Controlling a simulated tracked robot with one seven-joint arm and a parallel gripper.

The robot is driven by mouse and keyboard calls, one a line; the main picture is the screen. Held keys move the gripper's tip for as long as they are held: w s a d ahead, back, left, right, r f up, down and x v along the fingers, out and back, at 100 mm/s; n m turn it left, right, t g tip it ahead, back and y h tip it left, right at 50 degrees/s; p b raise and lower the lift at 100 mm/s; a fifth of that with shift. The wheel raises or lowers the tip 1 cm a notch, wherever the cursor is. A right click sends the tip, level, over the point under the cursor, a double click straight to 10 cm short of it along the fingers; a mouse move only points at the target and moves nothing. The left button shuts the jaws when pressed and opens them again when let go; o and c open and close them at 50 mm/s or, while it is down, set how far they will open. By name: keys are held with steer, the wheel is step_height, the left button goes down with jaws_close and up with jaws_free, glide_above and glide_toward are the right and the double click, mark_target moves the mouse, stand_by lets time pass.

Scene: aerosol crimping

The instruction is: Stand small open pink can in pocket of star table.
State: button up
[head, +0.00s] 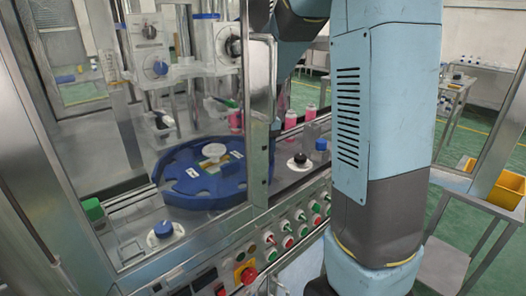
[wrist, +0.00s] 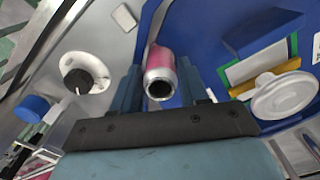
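The small open pink can (wrist: 160,62) is between the two fingers of my gripper (wrist: 160,88) in the wrist view. Its silver neck and dark open mouth face the camera, and the fingers lie close along both sides, apparently shut on it. The blue star table (wrist: 215,35) is behind and to the right of the can; it also shows in the head view (head: 178,187) inside the machine. The can is at the table's edge, but I cannot tell whether its base is in a pocket.
A black knob (wrist: 78,80) and a blue button (wrist: 30,108) are left of my gripper. A white disc (wrist: 284,95) lies on the star table at right. Pink bottles (head: 290,119) stand behind. The steel door frame (head: 260,110) stands before the table's right side.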

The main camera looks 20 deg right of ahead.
steer(key=o, duration=0.4)
steer(key=shift+c, duration=0.2)
steer(key=shift+w+a+r, duration=0.1)
steer(key=shift+r, duration=0.1)
